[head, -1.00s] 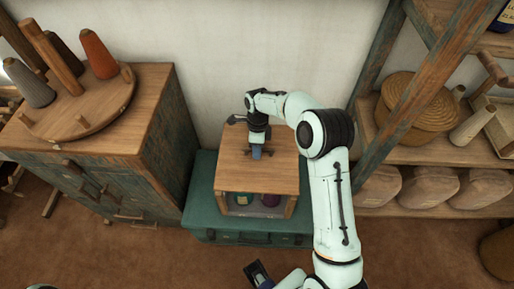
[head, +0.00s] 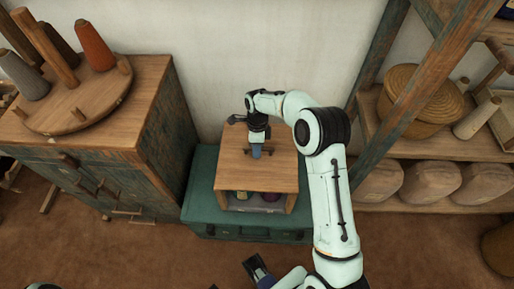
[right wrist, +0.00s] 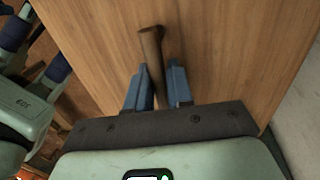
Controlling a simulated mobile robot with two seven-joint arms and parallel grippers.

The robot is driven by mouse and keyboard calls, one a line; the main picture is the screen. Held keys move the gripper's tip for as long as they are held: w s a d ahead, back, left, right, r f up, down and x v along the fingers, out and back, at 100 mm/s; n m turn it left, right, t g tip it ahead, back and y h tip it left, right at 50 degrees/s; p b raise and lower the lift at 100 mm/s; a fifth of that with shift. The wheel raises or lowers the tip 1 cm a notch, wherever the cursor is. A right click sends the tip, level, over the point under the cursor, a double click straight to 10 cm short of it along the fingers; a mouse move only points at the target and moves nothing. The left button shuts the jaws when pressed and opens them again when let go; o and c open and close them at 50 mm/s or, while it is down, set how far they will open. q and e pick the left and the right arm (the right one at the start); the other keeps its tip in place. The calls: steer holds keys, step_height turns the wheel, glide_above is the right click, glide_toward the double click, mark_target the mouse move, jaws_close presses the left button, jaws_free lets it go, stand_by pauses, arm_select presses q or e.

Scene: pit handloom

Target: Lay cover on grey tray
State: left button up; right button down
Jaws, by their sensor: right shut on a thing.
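The cover is a flat, light brown wooden board (head: 245,180) with a small knob-like handle. In the right wrist view its grain fills most of the picture, and the handle (right wrist: 152,50) stands between my fingers. My right gripper (head: 256,152) is shut on this handle; its blue fingers (right wrist: 157,80) flank it. The board hides most of what is under it. A greyish tray (head: 262,209) with coloured items shows below its front edge. I cannot tell whether board and tray touch. My left gripper (head: 257,268) seems to show low in the head view, jaws unclear.
Tray and cover are over a green chest (head: 202,200) against the pale wall. A worn blue-green cabinet (head: 150,130) with a round spool stand (head: 85,105) is on the left. Wooden shelves (head: 440,150) with a lidded basket (head: 415,95) are on the right. Brown floor lies in front.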

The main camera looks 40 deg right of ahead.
steer(key=c, duration=0.9)
jaws_free()
steer(key=r, duration=0.4)
steer(key=w+d+r+p, duration=0.1)
steer(key=r, duration=0.4)
steer(key=w+r+p, duration=0.1)
steer(key=r, duration=0.3)
steer(key=shift+d+r, duration=0.15)
steer(key=shift+d, duration=0.15)
